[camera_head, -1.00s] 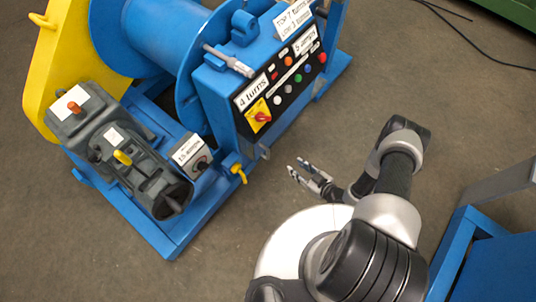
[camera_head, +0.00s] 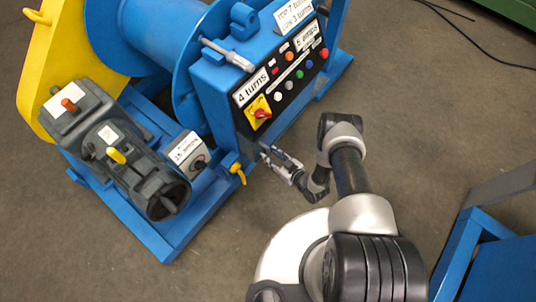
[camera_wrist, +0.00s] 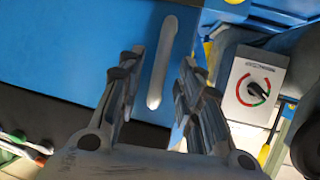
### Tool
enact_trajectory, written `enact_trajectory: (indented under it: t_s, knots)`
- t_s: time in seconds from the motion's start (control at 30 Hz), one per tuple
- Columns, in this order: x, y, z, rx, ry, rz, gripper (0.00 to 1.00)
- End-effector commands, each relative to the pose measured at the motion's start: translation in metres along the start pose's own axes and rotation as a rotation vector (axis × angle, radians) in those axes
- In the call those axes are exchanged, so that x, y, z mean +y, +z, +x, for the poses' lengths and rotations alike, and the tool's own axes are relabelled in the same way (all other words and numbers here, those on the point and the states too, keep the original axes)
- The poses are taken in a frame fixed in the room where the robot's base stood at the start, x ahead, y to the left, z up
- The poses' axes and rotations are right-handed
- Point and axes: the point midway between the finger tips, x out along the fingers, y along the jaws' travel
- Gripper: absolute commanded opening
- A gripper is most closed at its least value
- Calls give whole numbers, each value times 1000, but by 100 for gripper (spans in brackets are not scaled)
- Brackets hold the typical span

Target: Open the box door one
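The blue box (camera_head: 214,82) stands at the upper middle of the head view, with a black control panel on its sloping face. In the wrist view its flat blue door face (camera_wrist: 70,45) fills the upper left, with an upright grey bar handle (camera_wrist: 162,62) on it. My gripper (camera_head: 267,153) is close to the box's lower front corner in the head view. In the wrist view my gripper (camera_wrist: 162,62) is open, with one finger on each side of the handle. I cannot tell whether the fingers touch it. The door looks closed.
A small switch box with a rotary knob (camera_wrist: 257,90) is right of the fingers. A yellow hook (camera_head: 238,172) sticks out beside the box, near a grey motor (camera_head: 130,150).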

Motion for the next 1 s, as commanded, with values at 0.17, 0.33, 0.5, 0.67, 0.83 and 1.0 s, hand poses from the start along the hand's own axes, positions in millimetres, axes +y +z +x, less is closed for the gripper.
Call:
enact_trajectory:
  t_s: [0.17, 0.33, 0.5, 0.67, 0.83, 1.0]
  knots:
    - [-1, 2, 24, 0, -1, -1, 33]
    - [0, 0, 33, 0, -1, 0, 33]
    - [0, 0, 33, 0, 0, 1, 33]
    - [0, 0, 33, 0, 0, 1, 28]
    - [0, 0, 33, 0, 0, 1, 17]
    - [0, 0, 33, -1, 0, 1, 6]
